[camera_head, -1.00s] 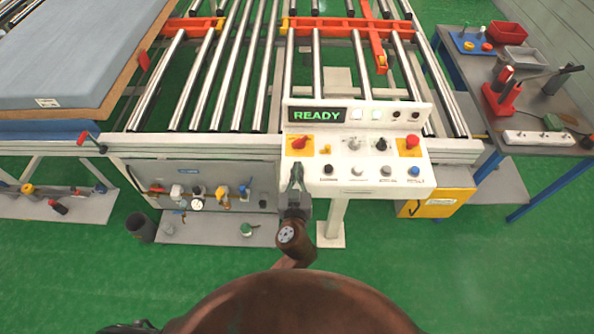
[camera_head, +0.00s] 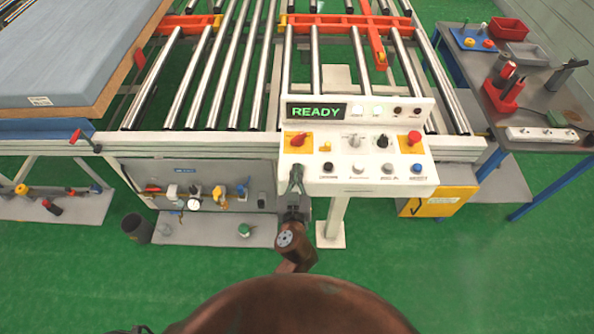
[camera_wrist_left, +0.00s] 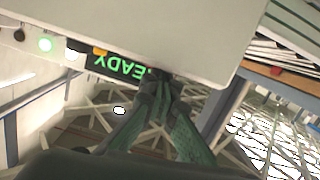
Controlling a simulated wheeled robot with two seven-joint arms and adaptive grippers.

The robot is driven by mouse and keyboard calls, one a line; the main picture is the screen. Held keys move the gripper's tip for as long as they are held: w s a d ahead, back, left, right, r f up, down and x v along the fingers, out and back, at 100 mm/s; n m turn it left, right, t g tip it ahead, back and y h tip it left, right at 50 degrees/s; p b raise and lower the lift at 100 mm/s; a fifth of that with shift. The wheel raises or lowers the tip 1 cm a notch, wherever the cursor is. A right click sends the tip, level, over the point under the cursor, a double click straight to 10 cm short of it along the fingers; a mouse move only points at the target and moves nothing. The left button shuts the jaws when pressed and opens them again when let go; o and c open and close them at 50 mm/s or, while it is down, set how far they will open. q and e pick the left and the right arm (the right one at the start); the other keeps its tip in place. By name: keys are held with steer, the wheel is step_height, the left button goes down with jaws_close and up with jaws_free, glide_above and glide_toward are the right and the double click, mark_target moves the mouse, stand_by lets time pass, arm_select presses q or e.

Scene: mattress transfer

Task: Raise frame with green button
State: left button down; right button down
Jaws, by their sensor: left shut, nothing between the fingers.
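The white control panel (camera_head: 345,181) stands in front of the roller frame (camera_head: 215,85), its display (camera_head: 316,112) reading READY. It carries a red knob (camera_head: 299,139), a red mushroom button (camera_head: 414,138) and a lower row of black (camera_head: 328,166), white (camera_head: 358,168), grey (camera_head: 387,168) and blue (camera_head: 417,169) buttons. I cannot make out a green button. My left gripper (camera_head: 297,172) is shut and empty at the panel's left front corner; contact is unclear. My right gripper is out of view.
A grey-blue mattress (camera_head: 70,50) lies on a brown board at the left. The green floor in front is clear.

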arm_select(q)
steer(key=shift+f, duration=0.2)
steer(key=shift+s, duration=0.25)
steer(key=s+r, duration=0.2)
steer(key=s, duration=0.9)
steer(key=shift+s, duration=0.2)
steer(key=shift+d, duration=0.1)
